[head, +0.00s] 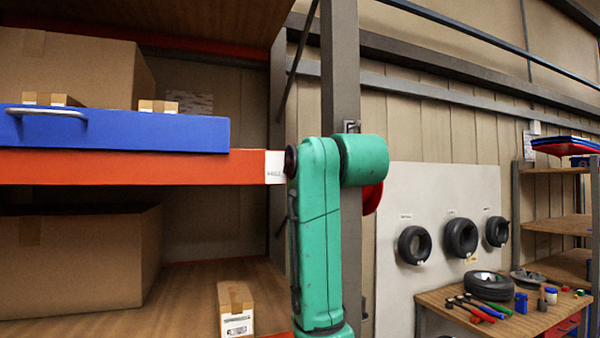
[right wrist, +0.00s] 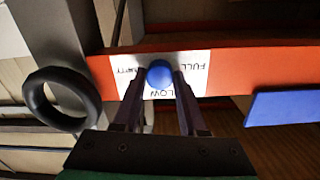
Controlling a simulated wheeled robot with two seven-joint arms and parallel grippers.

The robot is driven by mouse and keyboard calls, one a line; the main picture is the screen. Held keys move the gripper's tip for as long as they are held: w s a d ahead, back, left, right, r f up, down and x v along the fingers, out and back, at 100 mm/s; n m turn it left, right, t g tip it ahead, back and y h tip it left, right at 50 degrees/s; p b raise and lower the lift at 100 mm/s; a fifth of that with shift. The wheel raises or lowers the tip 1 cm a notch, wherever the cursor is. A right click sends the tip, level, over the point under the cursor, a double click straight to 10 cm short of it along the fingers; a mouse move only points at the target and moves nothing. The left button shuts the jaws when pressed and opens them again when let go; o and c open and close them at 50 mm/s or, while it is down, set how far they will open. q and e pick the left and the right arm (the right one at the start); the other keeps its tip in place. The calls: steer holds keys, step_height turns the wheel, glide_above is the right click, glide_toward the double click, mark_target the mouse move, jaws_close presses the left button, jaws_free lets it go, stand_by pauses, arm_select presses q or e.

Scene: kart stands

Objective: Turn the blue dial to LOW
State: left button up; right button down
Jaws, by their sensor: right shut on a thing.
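The blue dial (right wrist: 160,73) is a round knob on a white label plate (right wrist: 195,72) fixed to an orange beam (right wrist: 235,70), in the right wrist view. The words FULL, LOW and EMPTY stand around it on the plate. My right gripper (right wrist: 158,76) has one finger on each side of the dial and is shut on it. I cannot make out a pointer on the dial, so its setting is unclear. In the head view my green arm covers part of the beam's right end, and the dial does not show. My left gripper is in neither view.
A blue drawer-like panel (head: 120,131) with a metal handle sits above the orange beam. Cardboard boxes (head: 80,255) stand on the shelves. A grey post (head: 340,70) rises beside the shelf end. Tyres (head: 460,238) hang over a workbench (head: 510,322) with tools.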

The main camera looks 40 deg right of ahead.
steer(key=shift+c, duration=2.2)
jaws_free()
steer(key=b+v, duration=0.9)
steer(key=v, duration=0.5)
steer(key=shift+s+a+b, duration=0.15)
steer(key=shift+b, duration=0.2)
